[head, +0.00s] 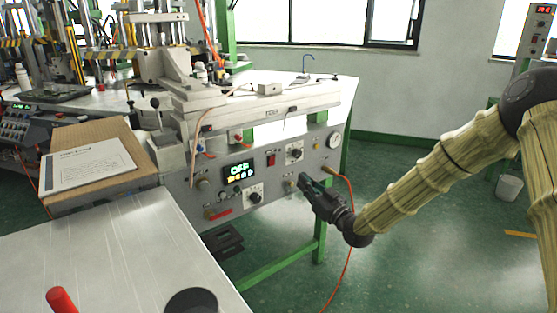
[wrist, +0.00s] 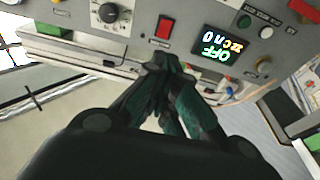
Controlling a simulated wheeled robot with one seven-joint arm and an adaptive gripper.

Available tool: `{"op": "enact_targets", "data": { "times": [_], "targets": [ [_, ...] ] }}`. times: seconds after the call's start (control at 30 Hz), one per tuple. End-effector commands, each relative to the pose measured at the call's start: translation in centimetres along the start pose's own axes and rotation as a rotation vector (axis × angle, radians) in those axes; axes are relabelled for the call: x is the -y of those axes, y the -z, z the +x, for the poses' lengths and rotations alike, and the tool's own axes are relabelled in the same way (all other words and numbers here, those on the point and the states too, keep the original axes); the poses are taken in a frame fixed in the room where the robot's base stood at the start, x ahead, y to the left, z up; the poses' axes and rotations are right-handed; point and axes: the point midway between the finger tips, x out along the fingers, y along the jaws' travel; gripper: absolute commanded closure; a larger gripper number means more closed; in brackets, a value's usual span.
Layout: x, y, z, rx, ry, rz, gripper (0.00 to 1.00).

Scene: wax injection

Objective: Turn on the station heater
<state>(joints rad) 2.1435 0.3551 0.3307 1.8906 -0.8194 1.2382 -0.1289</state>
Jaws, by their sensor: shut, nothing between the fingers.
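The station's grey control panel (head: 226,184) faces me in the head view. A red rocker switch (head: 271,160) sits right of the display in the head view and also shows in the wrist view (wrist: 164,27). My gripper (head: 304,182) is shut and empty in front of the panel's lower right part. In the wrist view its fingertips (wrist: 166,64) are just below the red switch in the picture; whether they touch the panel is unclear.
Black knobs (head: 295,153) and a round gauge (head: 334,140) are on the panel. An orange cable (head: 351,220) hangs at its right. A cardboard box with a paper sheet (head: 88,165) stands left. Open green floor (head: 400,180) lies to the right.

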Motion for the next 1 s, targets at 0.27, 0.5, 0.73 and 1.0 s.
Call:
{"op": "enact_targets", "data": {
  "times": [0.27, 0.5, 0.73, 1.0],
  "targets": [
    [0.0, -0.1, 0.4, 0.002, 0.000, 0.001, 1.00],
    [0.1, -0.3, 3.5, 0.003, 0.000, 0.000, 1.00],
    [0.1, -0.3, 7.3, 0.002, -0.001, 0.001, 1.00],
    [0.0, -0.3, 11.5, 0.002, 0.000, 0.001, 1.00]
  ]
}}
